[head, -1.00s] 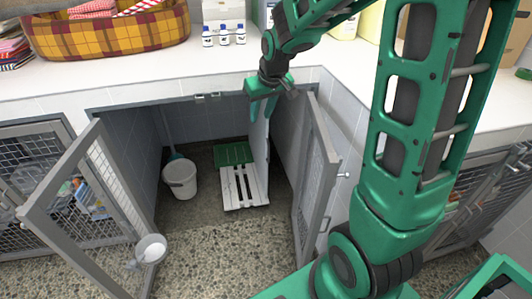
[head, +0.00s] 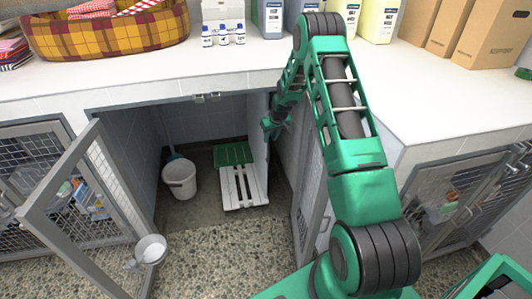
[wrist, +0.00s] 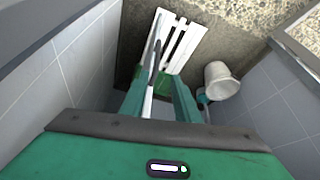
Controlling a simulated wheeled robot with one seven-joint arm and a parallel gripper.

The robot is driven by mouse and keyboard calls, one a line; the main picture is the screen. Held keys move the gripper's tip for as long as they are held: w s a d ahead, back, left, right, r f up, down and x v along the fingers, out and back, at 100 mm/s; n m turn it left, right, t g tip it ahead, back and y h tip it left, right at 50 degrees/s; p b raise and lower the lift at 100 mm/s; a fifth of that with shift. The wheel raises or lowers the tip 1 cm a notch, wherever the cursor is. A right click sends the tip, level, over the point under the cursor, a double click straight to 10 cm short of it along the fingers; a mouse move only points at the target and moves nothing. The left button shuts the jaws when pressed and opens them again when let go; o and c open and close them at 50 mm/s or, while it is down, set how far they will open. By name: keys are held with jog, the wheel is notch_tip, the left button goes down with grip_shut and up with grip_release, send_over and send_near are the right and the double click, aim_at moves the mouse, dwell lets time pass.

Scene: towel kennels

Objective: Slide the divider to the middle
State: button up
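The divider (head: 257,135) is a pale upright panel inside the open kennel, right of the white slatted board and nearer the right wall. My gripper (head: 271,128) is inside the kennel's upper opening, at the divider's front edge. In the wrist view the divider (wrist: 152,78) shows as a thin edge between the two green fingers of my gripper (wrist: 160,100). The fingers are apart, one on each side of it, with a visible gap on the right. The left finger looks close to the panel; I cannot tell whether it touches.
A white slatted board (head: 238,187) with a green part behind it and a white bucket (head: 180,178) stand left of the divider. The left mesh door (head: 85,205) with a bowl (head: 150,250) is swung open. The right door (head: 308,190) is open, partly behind my arm.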

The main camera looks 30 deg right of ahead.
aim_at(268, 148)
jog(key=x, duration=1.2)
jog(key=shift+d+f, duration=0.35)
jog(key=shift+f, duration=0.05)
grip_shut()
jog(key=shift+s+a, duration=0.1)
jog(key=shift+a, duration=0.05)
